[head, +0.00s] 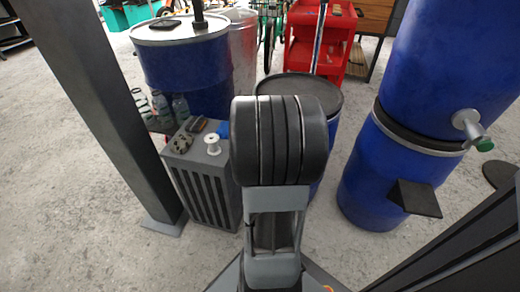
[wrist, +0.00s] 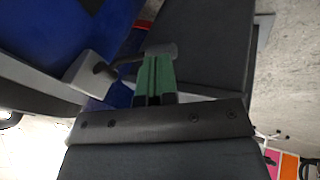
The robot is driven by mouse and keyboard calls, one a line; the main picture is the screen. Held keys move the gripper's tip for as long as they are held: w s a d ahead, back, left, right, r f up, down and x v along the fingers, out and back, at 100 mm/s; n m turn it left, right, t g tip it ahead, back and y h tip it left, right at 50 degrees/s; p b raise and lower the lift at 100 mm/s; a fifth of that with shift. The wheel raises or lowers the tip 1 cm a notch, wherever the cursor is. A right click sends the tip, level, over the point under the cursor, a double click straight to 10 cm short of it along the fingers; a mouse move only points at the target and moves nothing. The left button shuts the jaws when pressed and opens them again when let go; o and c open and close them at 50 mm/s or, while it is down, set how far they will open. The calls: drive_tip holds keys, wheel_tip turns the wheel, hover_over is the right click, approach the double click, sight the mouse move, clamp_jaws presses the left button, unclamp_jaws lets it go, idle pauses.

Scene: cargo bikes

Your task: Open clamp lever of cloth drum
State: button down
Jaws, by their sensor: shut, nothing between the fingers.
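In the wrist view a blue drum (wrist: 45,30) fills the upper left, with a pale grey clamp band (wrist: 35,82) around it. A grey fitting (wrist: 85,77) sits on the band, and a thin dark bent rod (wrist: 128,61) runs from it toward a grey block; this looks like the clamp lever. My gripper (wrist: 157,62) has green fingers, shut and empty, right at the rod and block. I cannot tell whether they touch. In the head view my black arm hides the gripper and much of a blue drum with a black lid (head: 335,97).
A grey slatted box (head: 205,195) with a white spool (head: 213,145) and small items stands left of my arm. A large blue drum (head: 185,75) is behind it. Stacked blue drums (head: 375,180) with a tap (head: 470,127) stand right. A red cart (head: 335,45) is behind.

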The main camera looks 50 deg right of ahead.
drive_tip(key=shift+f+b, duration=0.5)
drive_tip(key=shift+f, duration=0.4)
drive_tip(key=shift+s+a+f, duration=0.1)
drive_tip(key=shift+s+f, duration=0.1)
drive_tip(key=shift+f, duration=0.05)
drive_tip(key=s+a+r+p, duration=0.3)
drive_tip(key=s+a+r, duration=0.4)
drive_tip(key=r, duration=0.1)
idle(0.4)
drive_tip(key=shift+r, duration=0.2)
idle(0.4)
